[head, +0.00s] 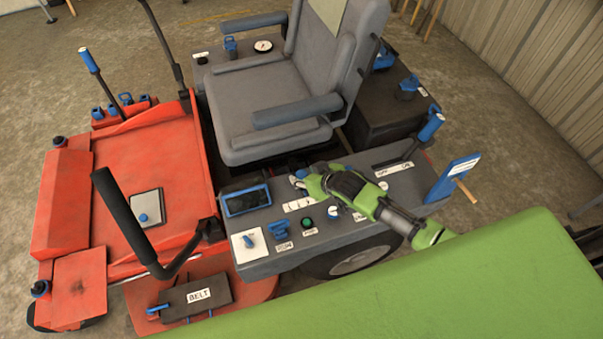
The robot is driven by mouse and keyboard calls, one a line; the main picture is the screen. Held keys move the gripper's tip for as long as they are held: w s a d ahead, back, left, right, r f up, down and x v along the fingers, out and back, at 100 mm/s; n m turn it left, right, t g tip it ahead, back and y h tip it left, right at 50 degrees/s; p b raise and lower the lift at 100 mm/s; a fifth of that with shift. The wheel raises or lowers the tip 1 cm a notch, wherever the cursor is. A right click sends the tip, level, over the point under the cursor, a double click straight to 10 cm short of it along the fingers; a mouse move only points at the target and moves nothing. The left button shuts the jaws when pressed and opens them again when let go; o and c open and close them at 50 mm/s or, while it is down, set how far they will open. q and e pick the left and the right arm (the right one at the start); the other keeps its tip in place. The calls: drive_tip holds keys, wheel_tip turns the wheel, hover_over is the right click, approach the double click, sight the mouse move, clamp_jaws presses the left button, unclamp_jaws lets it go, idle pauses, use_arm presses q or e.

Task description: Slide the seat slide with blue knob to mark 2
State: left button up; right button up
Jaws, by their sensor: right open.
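The grey seat (262,100) with armrests stands over the dark side console (330,235) of a red mower. My right gripper (301,180), green and dark, reaches in from the right over the console's inner edge, just below the seat's front corner. It is open. A small blue part (299,173) shows at its fingertips; it may be the slide's knob, but the gripper hides most of it. I cannot tell whether they touch. A white marked strip (298,204) lies just below the gripper; its marks are too small to read. My left gripper is out of view.
A black curved lever (125,215) rises at the left. A blue paddle (452,179) stands at the console's right end.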

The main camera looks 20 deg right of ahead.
sight(302, 174)
drive_tip(key=shift+x, duration=1.65)
clamp_jaws()
drive_tip(key=shift+a, duration=1.65)
drive_tip(key=shift+c, duration=0.5)
unclamp_jaws()
drive_tip(key=shift+d, duration=0.1)
drive_tip(key=shift+o, duration=0.5)
drive_tip(key=shift+d, duration=0.1)
